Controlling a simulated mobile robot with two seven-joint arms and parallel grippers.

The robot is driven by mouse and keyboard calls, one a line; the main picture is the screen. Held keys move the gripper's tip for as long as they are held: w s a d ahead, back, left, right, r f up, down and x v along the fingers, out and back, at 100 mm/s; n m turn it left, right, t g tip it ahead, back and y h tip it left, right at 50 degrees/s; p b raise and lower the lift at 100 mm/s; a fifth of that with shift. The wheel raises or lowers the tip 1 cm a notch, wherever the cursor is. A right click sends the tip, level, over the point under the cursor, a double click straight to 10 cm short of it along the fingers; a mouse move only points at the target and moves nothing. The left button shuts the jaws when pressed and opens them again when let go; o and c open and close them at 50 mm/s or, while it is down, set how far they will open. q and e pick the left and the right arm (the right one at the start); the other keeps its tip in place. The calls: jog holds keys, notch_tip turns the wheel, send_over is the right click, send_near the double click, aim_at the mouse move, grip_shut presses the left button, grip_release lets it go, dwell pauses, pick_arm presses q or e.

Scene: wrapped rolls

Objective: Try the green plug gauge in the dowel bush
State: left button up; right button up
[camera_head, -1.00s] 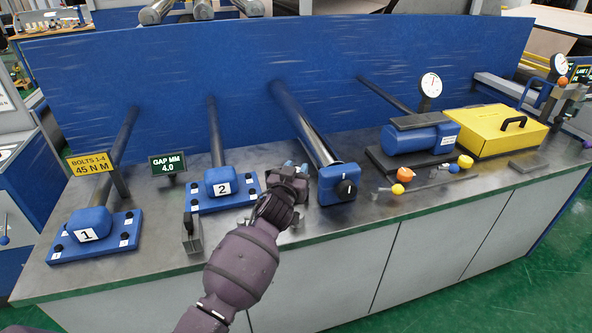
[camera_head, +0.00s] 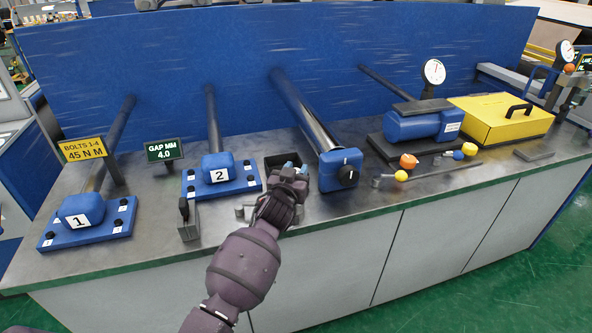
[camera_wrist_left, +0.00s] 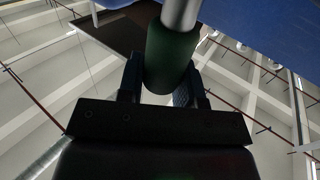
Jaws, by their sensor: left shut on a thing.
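My left gripper (camera_head: 290,174) hangs over the bench between the blue block marked 2 and the blue unit with a black knob. In the left wrist view it (camera_wrist_left: 162,82) is shut on the green plug gauge, whose green grip (camera_wrist_left: 172,62) sits between the fingers. A bare metal pin (camera_wrist_left: 180,14) extends from the grip, away from the palm. In the head view the gauge is hardly distinguishable at the fingers. I cannot pick out the dowel bush for certain; the gripper and forearm cover part of the bench there. My right gripper is not in view.
Blue block 2 (camera_head: 218,168) and a grey upright piece (camera_head: 188,222) stand left of my arm. The knobbed blue unit (camera_head: 341,170) is close right. A dark open box (camera_head: 281,160) lies just behind the gripper. A yellow case (camera_head: 500,125) stands farther right.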

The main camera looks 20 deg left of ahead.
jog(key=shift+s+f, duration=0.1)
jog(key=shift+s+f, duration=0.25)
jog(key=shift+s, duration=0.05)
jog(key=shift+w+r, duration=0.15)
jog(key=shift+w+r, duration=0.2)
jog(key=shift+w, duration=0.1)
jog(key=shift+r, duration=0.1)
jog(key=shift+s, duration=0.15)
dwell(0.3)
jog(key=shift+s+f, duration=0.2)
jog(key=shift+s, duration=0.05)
pick_arm(q)
jog(key=shift+f, duration=0.15)
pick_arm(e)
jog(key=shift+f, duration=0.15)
pick_arm(q)
jog(key=shift+f, duration=0.35)
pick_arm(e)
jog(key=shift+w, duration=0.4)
